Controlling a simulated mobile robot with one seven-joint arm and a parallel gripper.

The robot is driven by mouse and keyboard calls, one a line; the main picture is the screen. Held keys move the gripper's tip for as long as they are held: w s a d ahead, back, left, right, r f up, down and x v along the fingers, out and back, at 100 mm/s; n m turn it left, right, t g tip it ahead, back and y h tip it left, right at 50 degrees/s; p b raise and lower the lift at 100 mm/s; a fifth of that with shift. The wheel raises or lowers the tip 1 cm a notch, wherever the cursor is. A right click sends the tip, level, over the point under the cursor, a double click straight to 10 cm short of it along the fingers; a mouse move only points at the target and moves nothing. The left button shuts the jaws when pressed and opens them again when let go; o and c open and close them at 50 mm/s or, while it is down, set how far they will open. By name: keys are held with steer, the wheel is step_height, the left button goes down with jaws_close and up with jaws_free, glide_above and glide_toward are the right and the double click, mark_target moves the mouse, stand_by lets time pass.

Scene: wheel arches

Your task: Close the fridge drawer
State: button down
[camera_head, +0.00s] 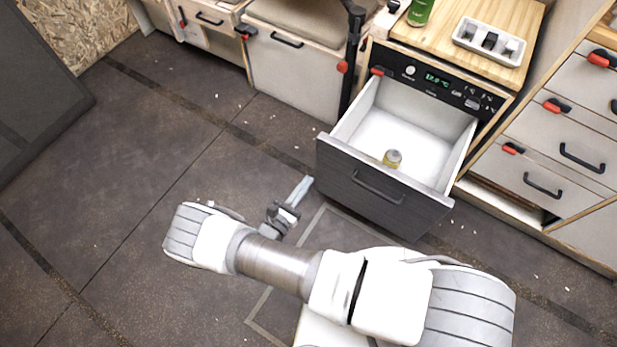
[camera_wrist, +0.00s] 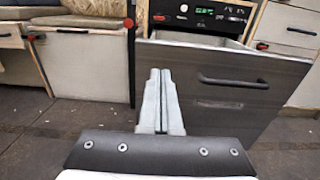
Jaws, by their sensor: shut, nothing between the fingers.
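The fridge drawer (camera_head: 372,190) is pulled well out below a black control panel in the head view. The dark drawer front (camera_wrist: 225,100) also fills the middle and right of the wrist view. My gripper (camera_head: 303,188) is shut and empty, in front of and to the left of the drawer front. In the wrist view its closed fingers (camera_wrist: 160,85) point toward the left part of the front, left of the handle. Whether they touch it I cannot tell.
A wooden counter (camera_head: 455,35) above the fridge holds a green bottle (camera_head: 421,10) and a white tray (camera_head: 489,42). White drawers (camera_head: 560,150) stand at the right, and a cushioned bench (camera_head: 290,65) at the left. The dark floor (camera_head: 130,180) on the left is clear.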

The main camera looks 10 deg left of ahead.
mark_target(331, 148)
steer(key=b+x, duration=0.1)
steer(key=x, duration=1)
steer(key=shift+w+d+b, duration=0.1)
steer(key=shift+w+b, duration=0.25)
steer(key=shift+b, duration=0.05)
